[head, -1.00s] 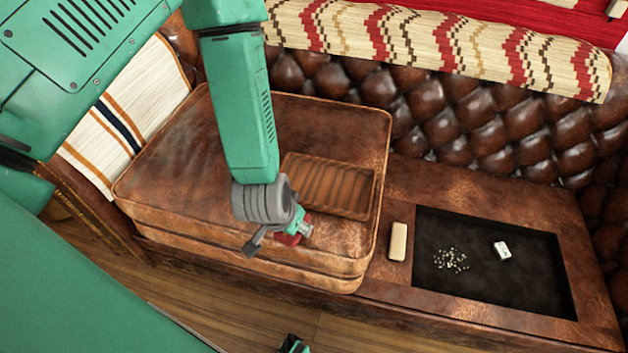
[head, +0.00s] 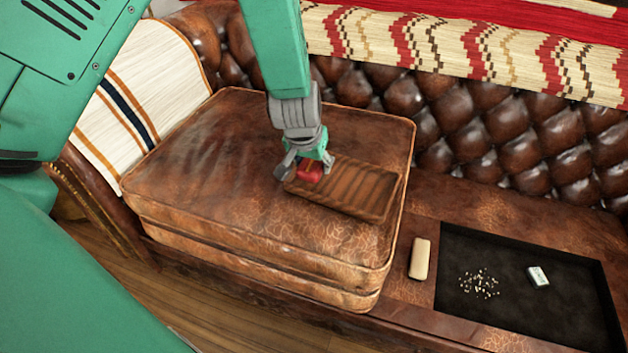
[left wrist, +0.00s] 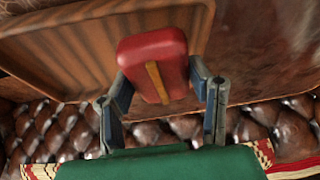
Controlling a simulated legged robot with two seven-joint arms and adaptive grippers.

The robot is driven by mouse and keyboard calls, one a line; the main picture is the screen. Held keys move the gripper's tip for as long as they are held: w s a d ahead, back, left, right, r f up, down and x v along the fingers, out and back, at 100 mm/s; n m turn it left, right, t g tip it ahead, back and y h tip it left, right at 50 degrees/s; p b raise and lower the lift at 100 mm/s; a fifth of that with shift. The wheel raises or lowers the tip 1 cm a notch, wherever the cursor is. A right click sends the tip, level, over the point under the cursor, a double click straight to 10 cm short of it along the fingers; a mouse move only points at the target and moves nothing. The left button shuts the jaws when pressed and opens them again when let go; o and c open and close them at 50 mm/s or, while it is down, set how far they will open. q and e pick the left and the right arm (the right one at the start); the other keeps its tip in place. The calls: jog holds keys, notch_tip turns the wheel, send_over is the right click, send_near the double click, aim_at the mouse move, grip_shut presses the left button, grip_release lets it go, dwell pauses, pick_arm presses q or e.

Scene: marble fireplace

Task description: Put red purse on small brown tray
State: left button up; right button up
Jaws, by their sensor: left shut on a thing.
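The red purse (head: 310,173) is between the fingers of my left gripper (head: 307,170), which is shut on it. In the left wrist view the purse (left wrist: 152,52) shows red with a tan strip, held between the two grey fingers (left wrist: 160,88). The small brown tray (head: 362,190) is ribbed wood and lies on the leather cushion. The purse is at the tray's left end; I cannot tell whether it touches the tray. The tray (left wrist: 60,50) also shows behind the purse in the left wrist view. My right gripper is not in view.
The brown leather cushion (head: 220,180) has clear room left of the tray. A cream bar (head: 420,259) lies right of the cushion, beside a dark recessed panel (head: 510,305) with small pale bits and a white block (head: 538,276). A tufted backrest (head: 450,130) stands behind.

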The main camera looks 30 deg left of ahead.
pick_arm(q)
jog(key=shift+f, duration=0.55)
jog(key=f, duration=0.1)
jog(key=f+b, duration=0.1)
jog(key=shift+s+a+f, duration=0.1)
jog(key=shift+a+f, duration=0.1)
jog(key=shift+f, duration=0.1)
jog(key=shift+c, duration=1.1)
jog(key=shift+a+f, duration=0.15)
jog(key=shift+a, duration=0.1)
jog(key=shift+c, duration=0.7)
jog(key=shift+a, duration=0.1)
grip_shut()
jog(key=o, duration=1.5)
grip_release()
jog(key=shift+o, duration=0.2)
jog(key=shift+d, duration=0.2)
